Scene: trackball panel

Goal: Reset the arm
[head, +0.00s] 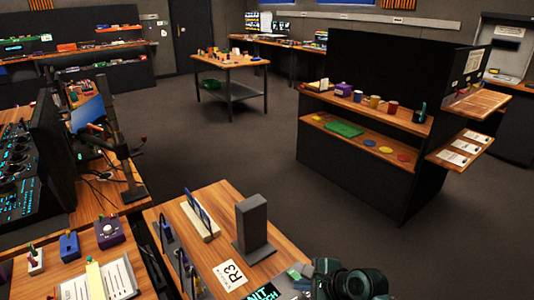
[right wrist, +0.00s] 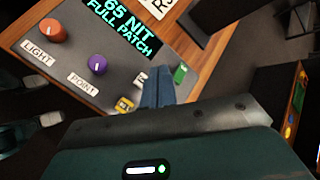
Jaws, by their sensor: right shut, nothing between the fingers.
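My right gripper (right wrist: 156,92) is shut and empty in the right wrist view, with its fingers together over the edge of a grey control panel (right wrist: 85,60). The panel carries an orange knob (right wrist: 53,30) labelled LIGHT, a purple knob (right wrist: 97,64) labelled POINT and a lit display (right wrist: 122,18) reading 65 NIT FULL PATCH. A small yellow part (right wrist: 125,104) and a green part (right wrist: 180,73) sit beside the fingers. In the head view, my right arm's dark wrist (head: 350,280) shows at the bottom edge, beside the panel. My left gripper does not show in the head view.
A dark upright block (head: 252,222) and a white-based rack (head: 200,217) stand on the wooden desk (head: 190,245). A monitor arm (head: 125,165) stands at the left. A dark shelf unit (head: 350,165) with cups is at the right. Open floor lies between.

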